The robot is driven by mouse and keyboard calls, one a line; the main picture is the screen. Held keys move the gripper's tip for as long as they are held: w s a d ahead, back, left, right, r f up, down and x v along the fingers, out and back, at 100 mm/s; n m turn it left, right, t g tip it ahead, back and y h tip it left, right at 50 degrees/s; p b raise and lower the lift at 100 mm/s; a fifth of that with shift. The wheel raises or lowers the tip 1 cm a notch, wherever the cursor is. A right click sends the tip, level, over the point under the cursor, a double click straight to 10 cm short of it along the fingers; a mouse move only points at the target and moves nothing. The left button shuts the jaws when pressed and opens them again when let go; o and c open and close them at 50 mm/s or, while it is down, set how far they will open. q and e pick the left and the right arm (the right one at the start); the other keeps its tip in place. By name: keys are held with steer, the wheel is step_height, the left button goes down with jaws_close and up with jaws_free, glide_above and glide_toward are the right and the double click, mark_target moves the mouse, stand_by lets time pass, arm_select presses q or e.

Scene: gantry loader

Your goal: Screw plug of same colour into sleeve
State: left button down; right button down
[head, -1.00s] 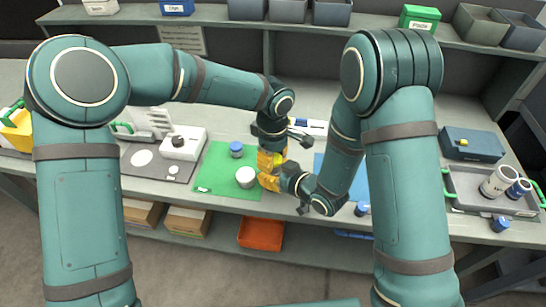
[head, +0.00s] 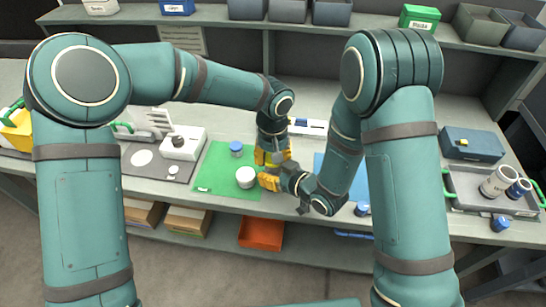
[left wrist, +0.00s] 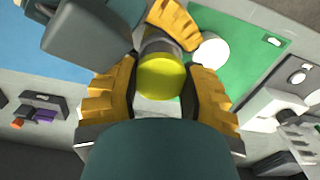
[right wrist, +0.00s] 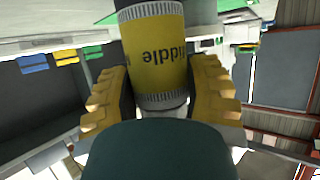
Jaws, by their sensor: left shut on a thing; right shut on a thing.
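My left gripper (head: 273,159) points down over the bench and is shut on a yellow plug (left wrist: 160,78), whose round end faces the left wrist camera. My right gripper (head: 279,181) comes in from the right, just below it, shut on a yellow sleeve (right wrist: 155,52) with printed lettering and ridged grey bands. The plug sits in line with the sleeve; the fingers hide how deep it is in. On the green mat (head: 215,178) stand a blue-topped piece (head: 236,149) and a white round piece (head: 246,177).
A grey tray (head: 465,204) with white and blue cylinders lies at the right, near a blue case (head: 472,144). A blue cap (head: 362,209) stands near the front edge. A white box (head: 183,145) stands left of the mat. An orange bin (head: 261,233) is below.

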arm_select(q)
steer(key=c, duration=0.5)
jaws_free()
steer(key=shift+r, duration=2.3)
steer(key=o, duration=0.5)
step_height(320, 180, up, 12)
steer(key=shift+f, duration=0.1)
